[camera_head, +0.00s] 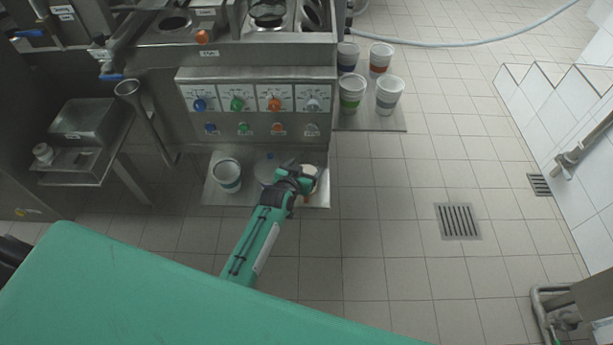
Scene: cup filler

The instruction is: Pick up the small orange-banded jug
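A small white jug (311,172) stands on the low metal tray (213,195) below the dial panel, mostly hidden behind my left gripper. A bit of orange shows low on it. My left gripper (303,180) is right at this jug, reaching over it from the front. The fingers and any contact are too hidden to tell whether they are open or shut. Another white jug with an orange-brown band (380,58) stands among the jugs on the right shelf. My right gripper is not in view.
A blue-banded white jug (227,175) stands at the tray's left. The right shelf (397,126) also holds jugs with blue, green (352,92) and grey (389,95) bands. The dial panel (255,97) overhangs behind the tray. The tiled floor to the right is clear around a drain (458,221).

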